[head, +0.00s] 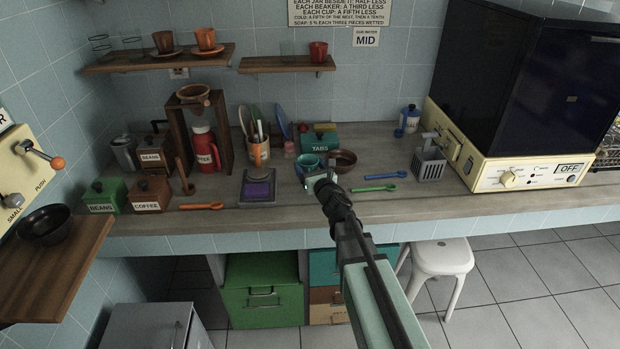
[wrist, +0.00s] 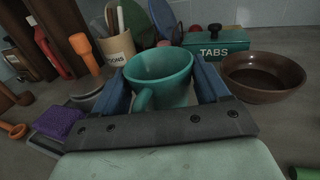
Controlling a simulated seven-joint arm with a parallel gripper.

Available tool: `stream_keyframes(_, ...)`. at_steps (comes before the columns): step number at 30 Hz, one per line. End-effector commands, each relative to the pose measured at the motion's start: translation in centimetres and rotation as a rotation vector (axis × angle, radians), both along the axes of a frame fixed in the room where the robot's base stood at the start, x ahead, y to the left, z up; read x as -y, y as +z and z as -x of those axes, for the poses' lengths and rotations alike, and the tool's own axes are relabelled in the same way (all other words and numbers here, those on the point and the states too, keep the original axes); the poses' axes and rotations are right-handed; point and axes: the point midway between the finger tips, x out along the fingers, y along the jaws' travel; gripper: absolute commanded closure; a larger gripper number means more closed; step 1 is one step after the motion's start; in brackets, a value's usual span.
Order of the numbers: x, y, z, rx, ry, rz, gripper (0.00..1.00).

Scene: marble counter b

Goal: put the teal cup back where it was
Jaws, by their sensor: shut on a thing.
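The teal cup (wrist: 165,78) stands upright between the two blue fingers of my gripper (wrist: 170,95) in the wrist view, with its handle toward the camera. My gripper is shut on the cup. In the head view the teal cup (head: 308,162) is near the middle of the counter, at the end of my arm, with my gripper (head: 315,178) in front of it. The cup's base is hidden, so I cannot tell whether it touches the counter.
A brown bowl (head: 342,161) stands close to the right of the cup, with the teal TABS box (head: 320,138) behind. A scale with a purple sponge (head: 257,190) is to the left. Green (head: 374,188) and blue (head: 386,175) spoons lie to the right. Wall shelves (head: 287,64) hang above.

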Motion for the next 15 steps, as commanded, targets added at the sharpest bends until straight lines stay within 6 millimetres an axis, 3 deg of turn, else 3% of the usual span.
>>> stream_keyframes(15,0.0,-4.2,0.0,0.001,0.0,-0.001,0.7)
